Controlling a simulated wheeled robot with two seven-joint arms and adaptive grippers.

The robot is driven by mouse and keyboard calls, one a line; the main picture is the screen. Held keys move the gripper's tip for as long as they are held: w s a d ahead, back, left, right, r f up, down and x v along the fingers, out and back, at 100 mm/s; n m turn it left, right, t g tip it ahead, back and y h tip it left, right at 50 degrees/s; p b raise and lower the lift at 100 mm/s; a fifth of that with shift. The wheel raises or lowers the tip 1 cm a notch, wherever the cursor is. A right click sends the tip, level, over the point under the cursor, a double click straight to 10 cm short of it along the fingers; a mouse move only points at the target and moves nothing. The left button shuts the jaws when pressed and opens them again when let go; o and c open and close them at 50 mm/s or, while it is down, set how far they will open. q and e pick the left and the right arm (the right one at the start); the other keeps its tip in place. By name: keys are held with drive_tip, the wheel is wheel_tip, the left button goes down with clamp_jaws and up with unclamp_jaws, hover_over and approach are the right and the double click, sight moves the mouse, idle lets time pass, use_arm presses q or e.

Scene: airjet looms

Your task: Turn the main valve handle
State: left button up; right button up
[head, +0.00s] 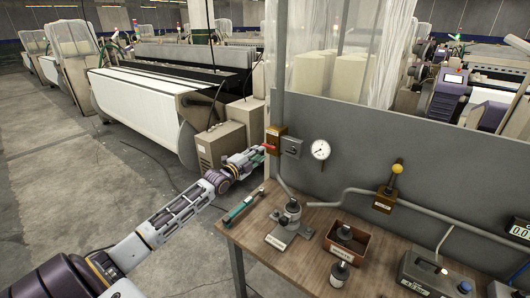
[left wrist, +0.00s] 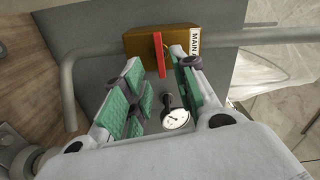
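The main valve is a brown-yellow box (head: 275,133) on the grey pipe at the panel's left end. Its red handle (head: 268,147) points toward my left gripper (head: 248,157). In the left wrist view, the valve box (left wrist: 178,42) carries a partly hidden label starting "MAIN". The red handle (left wrist: 160,55) appears between the tips of my left gripper (left wrist: 156,66). The green-padded fingers are apart, with a gap on both sides of the handle. I cannot tell whether either touches it. My right gripper is not in view.
A round gauge (head: 320,150) is right of the valve. A yellow-knobbed valve (head: 397,169) is farther right. The wooden bench (head: 300,262) holds a pressure tool (head: 288,215), a brown bin (head: 360,252) and a dark device (head: 432,270). Looms stand behind; open floor lies left.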

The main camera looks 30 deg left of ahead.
sight(267, 147)
use_arm(q)
drive_tip(key=w+b, duration=0.1)
drive_tip(key=w, duration=0.1)
drive_tip(key=w+b, duration=0.2)
drive_tip(key=w, duration=0.1)
drive_tip(key=shift+w+d, duration=0.2)
drive_tip(key=shift+w, duration=0.05)
drive_tip(key=shift+w, duration=0.1)
idle(0.5)
clamp_jaws()
